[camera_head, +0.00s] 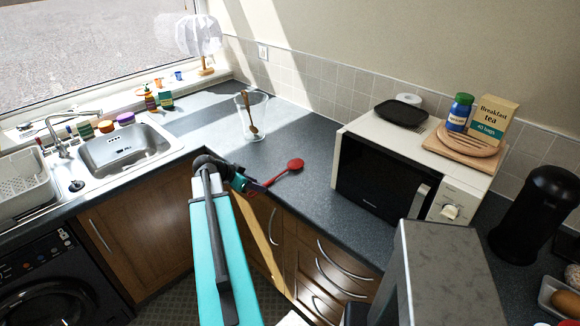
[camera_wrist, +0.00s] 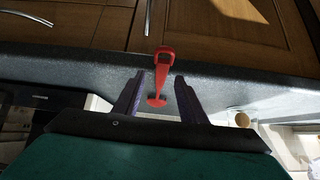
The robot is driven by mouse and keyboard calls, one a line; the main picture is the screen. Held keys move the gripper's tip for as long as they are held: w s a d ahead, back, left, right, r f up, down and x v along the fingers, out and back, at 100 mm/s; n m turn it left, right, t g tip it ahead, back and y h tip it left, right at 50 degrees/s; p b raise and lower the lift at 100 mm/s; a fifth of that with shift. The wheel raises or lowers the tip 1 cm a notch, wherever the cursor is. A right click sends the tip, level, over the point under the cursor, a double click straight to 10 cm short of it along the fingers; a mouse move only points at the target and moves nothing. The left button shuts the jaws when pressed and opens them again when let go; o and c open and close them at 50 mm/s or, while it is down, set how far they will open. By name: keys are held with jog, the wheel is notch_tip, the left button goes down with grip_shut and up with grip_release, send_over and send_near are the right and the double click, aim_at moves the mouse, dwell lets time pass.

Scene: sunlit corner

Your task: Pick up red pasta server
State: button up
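The red pasta server (camera_head: 294,165) lies on the dark worktop, its rounded head to the right and its handle running left to my gripper (camera_head: 257,187). In the wrist view, the red server (camera_wrist: 162,75) shows between the two dark fingers of my gripper (camera_wrist: 160,95). The fingers are apart, with a gap on each side of the red part, so my gripper is open and not clamped on it. The front of the gripper hides part of the handle in the head view.
A clear container (camera_head: 243,118) with wooden utensils stands behind on the worktop (camera_head: 200,140). A microwave (camera_head: 385,180) stands to the right, and a sink (camera_head: 125,148) lies to the left. The worktop's front edge and the wooden cabinets (camera_head: 130,235) are close to my gripper.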

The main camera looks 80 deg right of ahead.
jog(key=shift+x, duration=0.85)
jog(key=shift+c, duration=0.3)
grip_shut()
